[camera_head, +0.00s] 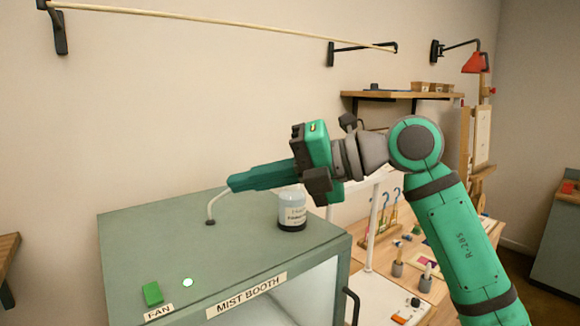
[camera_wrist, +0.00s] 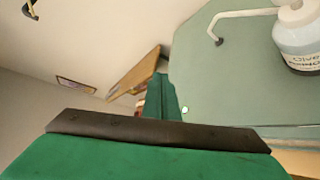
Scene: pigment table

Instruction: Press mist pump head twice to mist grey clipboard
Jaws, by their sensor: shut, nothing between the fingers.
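A clear bottle with a white label and dark base (camera_head: 291,212) stands upright on top of the green mist booth (camera_head: 150,245). In the wrist view the bottle (camera_wrist: 300,40) is at the upper right, with its white pump head (camera_wrist: 296,14) partly cut off by the frame. A thin white spout (camera_head: 212,207) bends down to the booth top. My gripper (camera_head: 231,183) is shut and empty, pointing left above the bottle and spout, and it hides the pump head in the head view. Its fingers (camera_wrist: 158,92) also show in the wrist view. No grey clipboard can be made out.
The booth top carries a green FAN switch (camera_head: 153,293) and a lit round light (camera_head: 188,282). The booth's front opening is below. A workbench with brushes and small jars (camera_head: 398,268) stands right, under a wall shelf (camera_head: 400,95). The booth top's left side is clear.

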